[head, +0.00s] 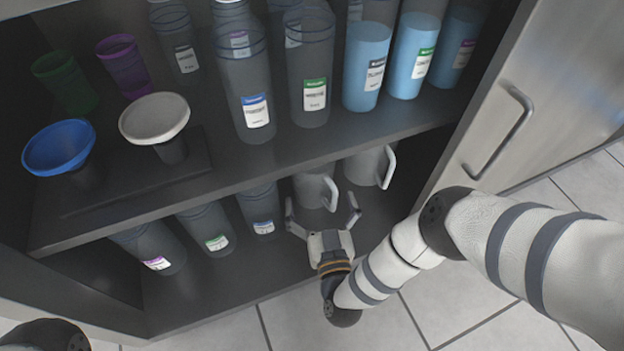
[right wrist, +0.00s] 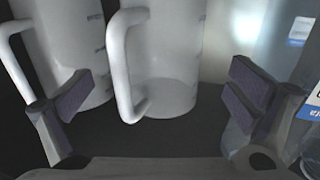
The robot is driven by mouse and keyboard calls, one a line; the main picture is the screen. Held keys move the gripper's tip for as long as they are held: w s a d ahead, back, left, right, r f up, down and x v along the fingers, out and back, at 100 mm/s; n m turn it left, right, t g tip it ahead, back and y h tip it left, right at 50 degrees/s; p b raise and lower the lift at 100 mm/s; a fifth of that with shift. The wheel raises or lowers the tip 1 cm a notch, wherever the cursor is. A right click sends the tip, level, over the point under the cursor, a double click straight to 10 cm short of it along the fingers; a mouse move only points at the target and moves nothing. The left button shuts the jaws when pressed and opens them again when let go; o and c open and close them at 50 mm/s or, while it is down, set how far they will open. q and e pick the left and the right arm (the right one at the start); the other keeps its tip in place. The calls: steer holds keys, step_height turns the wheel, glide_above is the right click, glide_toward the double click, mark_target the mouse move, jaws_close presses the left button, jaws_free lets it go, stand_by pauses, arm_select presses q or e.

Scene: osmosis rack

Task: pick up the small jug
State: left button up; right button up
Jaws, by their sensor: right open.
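Two white jugs with handles stand upright on the lower shelf. The smaller-looking jug (head: 312,188) is the left one in the head view and stands in the middle of the right wrist view (right wrist: 172,65). Its handle (right wrist: 122,65) is on the left in the wrist view. My right gripper (head: 322,212) is open and empty in front of this jug, its fingers (right wrist: 160,95) spread to either side, with a gap to the jug. The shelf above hides the jug's top in the head view. My left gripper is out of view.
The larger jug (head: 366,167) stands beside it, also seen in the wrist view (right wrist: 70,50). Clear labelled beakers (head: 262,208) stand on the other side. The upper shelf (head: 235,160) overhangs, holding funnels and filled cylinders. A cabinet door (head: 560,80) is at right.

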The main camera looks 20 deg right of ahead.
mark_target(316, 190)
steer(key=w, duration=0.2)
steer(key=w+b, duration=0.2)
steer(key=w, duration=0.1)
steer(key=shift+w+d+r, duration=0.1)
steer(key=shift+w+d, duration=0.25)
steer(key=shift+d, duration=0.05)
steer(key=c, duration=1.2)
steer(key=shift+r, duration=0.1)
